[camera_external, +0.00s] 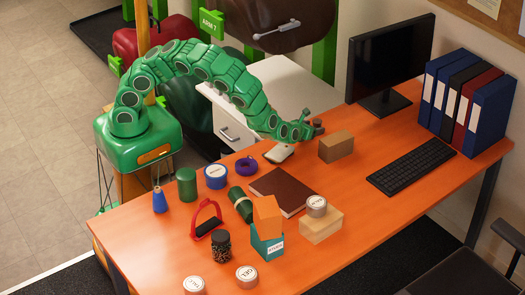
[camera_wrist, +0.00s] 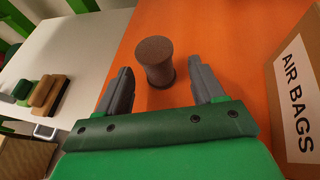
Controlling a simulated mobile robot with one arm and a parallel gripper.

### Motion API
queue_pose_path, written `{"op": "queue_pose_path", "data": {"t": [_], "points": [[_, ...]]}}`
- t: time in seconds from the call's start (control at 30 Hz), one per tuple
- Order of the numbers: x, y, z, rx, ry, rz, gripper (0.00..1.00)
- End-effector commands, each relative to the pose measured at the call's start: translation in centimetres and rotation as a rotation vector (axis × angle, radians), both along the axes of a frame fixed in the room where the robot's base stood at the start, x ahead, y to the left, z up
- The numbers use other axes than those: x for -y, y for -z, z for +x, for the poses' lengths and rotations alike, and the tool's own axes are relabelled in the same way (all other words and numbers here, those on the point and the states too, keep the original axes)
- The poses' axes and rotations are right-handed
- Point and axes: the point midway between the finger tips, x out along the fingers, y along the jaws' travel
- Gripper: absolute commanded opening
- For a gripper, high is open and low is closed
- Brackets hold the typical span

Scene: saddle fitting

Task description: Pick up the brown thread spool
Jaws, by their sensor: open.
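The brown thread spool (camera_wrist: 154,62) stands upright on the orange table in the wrist view, with a wider rim at top and bottom. My gripper (camera_wrist: 161,68) is open, one grey finger on each side of the spool's lower part. Gaps show between the spool and both fingers, so neither seems to touch it. In the external view my gripper (camera_external: 310,122) is low over the far edge of the table, and the spool (camera_external: 318,125) shows as a small brown shape at its fingers.
A cardboard box (camera_wrist: 297,95) marked AIR BAGS stands close on the right; it also shows in the external view (camera_external: 337,147). A white cabinet (camera_external: 262,92) is beyond the table edge. A monitor (camera_external: 388,62), keyboard (camera_external: 411,167) and binders (camera_external: 465,98) stand farther right.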

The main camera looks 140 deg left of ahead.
Motion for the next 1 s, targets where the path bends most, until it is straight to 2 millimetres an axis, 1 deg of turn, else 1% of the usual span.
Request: {"op": "queue_pose_path", "data": {"t": [0.03,0.1,0.3,0.6,0.87,0.9,0.97,1.0], "points": [[-0.7,0.4,-0.5,0.0,-0.005,-0.002,0.68],[-1.5,0.8,-0.8,0.001,-0.004,-0.002,0.68],[-3.1,1.3,-0.9,0.002,-0.001,0.001,0.68],[-3.4,1.4,-1.0,0.0,0.0,0.002,0.68],[-3.4,1.4,-1.0,0.001,0.0,0.001,0.28],[-3.4,1.4,-1.0,0.001,0.0,0.001,0.22],[-3.4,1.4,-1.0,0.001,0.0,0.001,0.12],[-3.4,1.4,-1.0,0.001,0.0,0.001,0.12]]}}
